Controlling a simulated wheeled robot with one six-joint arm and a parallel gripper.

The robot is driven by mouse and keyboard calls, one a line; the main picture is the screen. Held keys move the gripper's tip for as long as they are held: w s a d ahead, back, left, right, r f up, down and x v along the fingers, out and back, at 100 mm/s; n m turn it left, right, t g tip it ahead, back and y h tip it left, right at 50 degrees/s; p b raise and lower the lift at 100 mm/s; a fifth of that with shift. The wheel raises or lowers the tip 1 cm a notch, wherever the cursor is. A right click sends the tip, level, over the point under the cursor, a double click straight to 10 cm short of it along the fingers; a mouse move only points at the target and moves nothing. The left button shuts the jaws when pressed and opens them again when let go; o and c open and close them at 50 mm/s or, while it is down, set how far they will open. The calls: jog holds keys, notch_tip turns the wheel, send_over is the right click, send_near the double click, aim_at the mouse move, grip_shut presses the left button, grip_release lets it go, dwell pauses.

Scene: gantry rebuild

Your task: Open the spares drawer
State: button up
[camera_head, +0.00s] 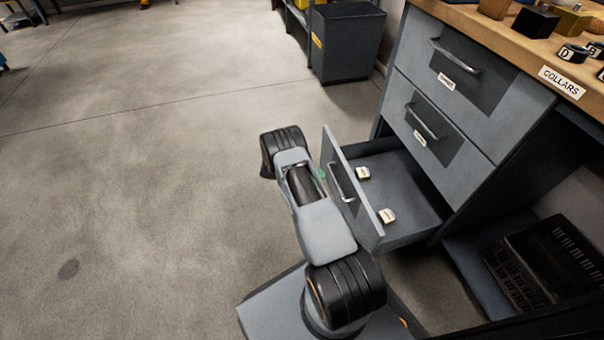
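The bottom drawer (396,232) of the grey cabinet stands pulled out, with its inside showing. My arm stands just left of this panel. My gripper's fingers are hidden behind the arm, so their hold on the handle cannot be seen. The two drawers above, the top one (410,62) and the middle one (400,110), are shut. Their labels are too small to read.
A wooden worktop (480,25) with dark blocks, rings and a COLLARS label (561,82) is above the drawers. A dark bin (346,45) stands behind. A dark case (545,262) lies on the low shelf at right. The floor (130,190) at left is clear.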

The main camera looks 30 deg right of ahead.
jog(key=v, duration=0.7)
jog(key=shift+p, duration=0.3)
